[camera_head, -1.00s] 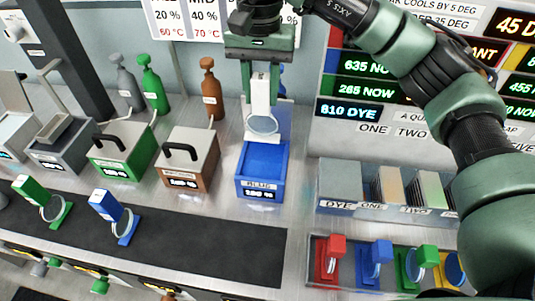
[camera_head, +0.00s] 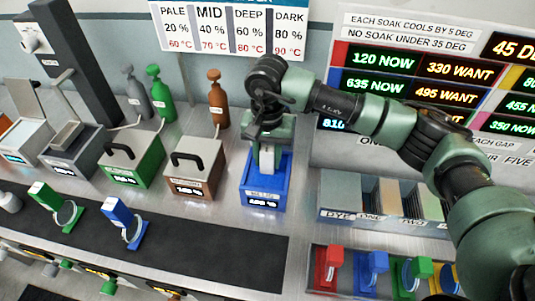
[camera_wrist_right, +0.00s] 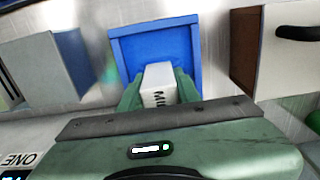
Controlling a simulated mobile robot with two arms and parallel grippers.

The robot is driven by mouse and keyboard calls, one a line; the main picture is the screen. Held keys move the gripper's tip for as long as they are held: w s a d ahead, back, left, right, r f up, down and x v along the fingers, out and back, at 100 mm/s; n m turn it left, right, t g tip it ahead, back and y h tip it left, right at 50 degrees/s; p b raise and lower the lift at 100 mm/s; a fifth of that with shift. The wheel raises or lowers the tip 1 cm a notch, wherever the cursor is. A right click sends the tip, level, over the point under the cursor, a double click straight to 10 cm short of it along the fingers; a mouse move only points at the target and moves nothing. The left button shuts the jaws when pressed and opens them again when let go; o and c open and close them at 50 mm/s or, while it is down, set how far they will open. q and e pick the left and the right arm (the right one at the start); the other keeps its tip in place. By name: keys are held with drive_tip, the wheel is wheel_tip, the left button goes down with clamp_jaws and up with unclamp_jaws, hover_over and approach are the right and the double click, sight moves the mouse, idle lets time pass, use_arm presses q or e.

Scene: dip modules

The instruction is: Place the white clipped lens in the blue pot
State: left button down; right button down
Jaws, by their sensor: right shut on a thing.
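The white clip (camera_head: 267,160) of the lens is held in my right gripper (camera_head: 268,150), whose fingers are shut on it. The wrist view shows the white clip (camera_wrist_right: 158,82) between the two green fingers of the right gripper (camera_wrist_right: 158,92). The blue pot (camera_head: 283,172) stands on the counter, and the clip is down at its opening. In the wrist view the blue pot (camera_wrist_right: 118,58) lies around and beyond the clip. The round lens below the clip is hidden, so I cannot tell how deep it sits. My left gripper is not in view.
A brown box (camera_head: 206,180) with a black handle stands close left of the pot, with a green box (camera_head: 130,170) beyond. A compartment rack (camera_head: 340,216) is to the right. A dark mat (camera_head: 190,245) with green and blue clipped lenses lies in front.

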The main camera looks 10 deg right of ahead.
drive_tip(key=shift+f+b, duration=0.2)
drive_tip(key=shift+b, duration=0.15)
drive_tip(key=c, duration=1)
unclamp_jaws()
drive_tip(key=shift+r, duration=0.1)
drive_tip(key=shift+r+p, duration=0.15)
drive_tip(key=shift+p, duration=0.15)
wheel_tip(320, 180, up, 11)
drive_tip(key=b, duration=0.3)
drive_tip(key=shift+r+b, duration=0.1)
drive_tip(key=shift+b, duration=0.25)
drive_tip(key=shift+r, duration=0.4)
